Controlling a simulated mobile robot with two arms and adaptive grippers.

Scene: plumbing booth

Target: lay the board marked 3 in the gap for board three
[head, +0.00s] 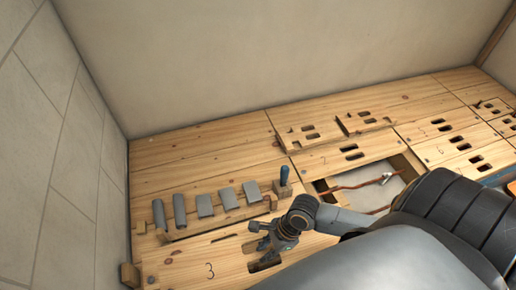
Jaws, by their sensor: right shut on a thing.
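The board marked 3 (200,265) is a pale wooden board at the front left, with a dark 3 and a hand slot. My right gripper (266,252) is at the slot at its right end, shut on the board. I cannot tell whether the board is raised or resting. An open gap (395,187) in the floor lies to the right, with copper pipe and a white fitting inside. My right arm covers its front part. My left gripper is not in view.
A wooden rack (220,225) holding several grey pieces stands behind the board marked 3. A slotted board (345,158) borders the gap, and two raised boards (307,131) (365,121) lie behind. Walls close the left and back.

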